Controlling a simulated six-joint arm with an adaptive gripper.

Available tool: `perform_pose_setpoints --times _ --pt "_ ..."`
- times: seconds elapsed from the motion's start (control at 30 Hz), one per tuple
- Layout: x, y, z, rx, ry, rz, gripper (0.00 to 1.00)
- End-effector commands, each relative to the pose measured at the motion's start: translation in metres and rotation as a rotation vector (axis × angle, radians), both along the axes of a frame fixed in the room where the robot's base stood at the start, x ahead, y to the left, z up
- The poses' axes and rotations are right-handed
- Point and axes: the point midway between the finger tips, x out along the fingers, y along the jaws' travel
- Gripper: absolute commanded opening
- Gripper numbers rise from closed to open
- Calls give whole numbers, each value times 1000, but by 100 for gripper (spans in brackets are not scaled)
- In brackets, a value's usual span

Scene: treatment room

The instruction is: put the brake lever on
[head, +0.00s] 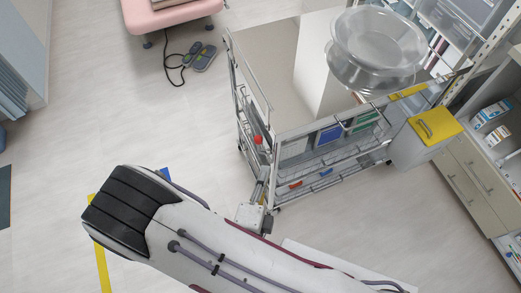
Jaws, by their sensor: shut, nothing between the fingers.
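A wheeled metal cart (322,160) stands right of the picture's middle. A small red knob or handle (258,139) shows at its left end, low by the wire frame; it looks like the brake lever, but it is too small to tell its position. My arm crosses the lower part of the picture.
Clear round bowls (378,45) stand on the cart's top. A bin with a yellow lid (436,125) is at its right end, beside drawers (470,185). A foot pedal with a cord (200,57) lies on the floor at the back. The floor left of the cart is clear.

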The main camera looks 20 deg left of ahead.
Motion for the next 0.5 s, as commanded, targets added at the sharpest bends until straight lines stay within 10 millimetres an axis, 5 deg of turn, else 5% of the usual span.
perform_pose_setpoints --times 0.5 --pt "39 5 -6 1 1 -3 0"
